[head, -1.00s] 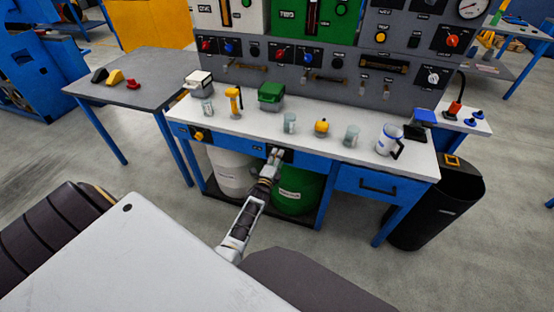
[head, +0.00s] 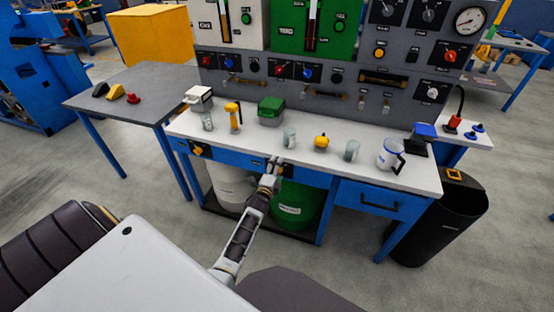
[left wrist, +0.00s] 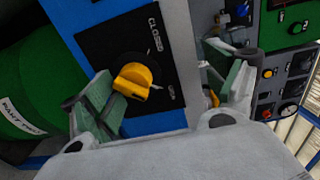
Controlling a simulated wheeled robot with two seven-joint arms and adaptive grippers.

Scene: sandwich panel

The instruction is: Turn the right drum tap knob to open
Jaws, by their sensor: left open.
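The right drum tap knob (left wrist: 136,80) is yellow, on a black plate (left wrist: 110,45) marked CLOSED and, at a second mark, what looks like OPEN. In the left wrist view it lies between the spread fingers of my left gripper (left wrist: 172,85), nearer the left finger. I see no clear contact. In the head view my left gripper (head: 275,164) is at the bench's front panel, above the green drum (head: 296,205), and hides the knob. The green drum also shows in the left wrist view (left wrist: 25,95). My right gripper is not in view.
The other yellow tap knob (head: 198,149) is on the panel farther left, above a white drum (head: 232,185). The white benchtop (head: 255,135) holds jars and cups. A drawer (head: 375,200) and black bin (head: 450,220) are at the right. Open floor lies in front.

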